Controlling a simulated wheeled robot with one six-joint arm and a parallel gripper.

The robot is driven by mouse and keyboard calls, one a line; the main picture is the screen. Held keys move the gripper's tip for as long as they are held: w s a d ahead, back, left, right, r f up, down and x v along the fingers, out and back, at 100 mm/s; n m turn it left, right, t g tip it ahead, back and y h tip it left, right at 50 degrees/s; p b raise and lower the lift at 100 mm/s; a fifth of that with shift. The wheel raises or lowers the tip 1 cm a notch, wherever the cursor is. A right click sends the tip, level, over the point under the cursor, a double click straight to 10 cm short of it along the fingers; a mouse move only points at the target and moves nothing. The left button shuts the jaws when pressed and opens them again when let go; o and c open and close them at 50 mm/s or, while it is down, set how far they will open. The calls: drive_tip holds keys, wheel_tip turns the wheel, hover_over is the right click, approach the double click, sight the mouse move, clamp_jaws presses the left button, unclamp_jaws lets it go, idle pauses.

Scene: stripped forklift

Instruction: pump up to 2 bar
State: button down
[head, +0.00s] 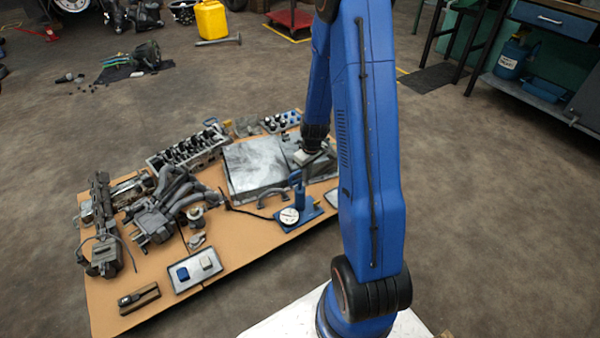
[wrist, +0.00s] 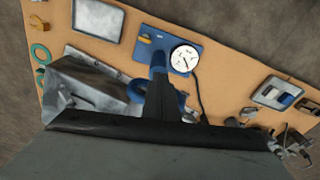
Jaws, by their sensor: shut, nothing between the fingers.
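The blue hand pump (head: 309,213) stands on the brown board, with a round white gauge (head: 289,216) at its front left. In the wrist view the gauge (wrist: 184,58) faces up; its dark needle shows, but the numbers are too small to read. A black hose runs from the pump. A blue upright part with a handle (head: 295,179) rises from the base; in the wrist view it is partly hidden behind my fingers. My gripper (head: 304,176) is shut and empty, pointing down just above or beside the handle. In the wrist view the dark fingers of my gripper (wrist: 160,84) overlap the pump; whether they touch it I cannot tell.
A grey metal pan (head: 255,165) lies behind the pump. Engine parts (head: 170,205) and a cylinder head (head: 187,150) fill the board's left. A small tray (head: 195,270) with a blue and a pale block lies at the front.

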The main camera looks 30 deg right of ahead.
wheel_tip(320, 180, up, 17)
drive_tip(key=s, duration=0.1)
drive_tip(key=shift+s+d, duration=0.2)
drive_tip(key=shift+s, duration=0.15)
idle(2.1)
drive_tip(key=w+f, duration=0.4)
drive_tip(key=f, duration=0.3)
drive_tip(key=shift+a+f, duration=0.15)
drive_tip(key=shift+a, duration=0.3)
wheel_tip(320, 180, down, 7)
drive_tip(key=shift+w, duration=0.3)
drive_tip(key=shift+a, duration=0.1)
idle(0.3)
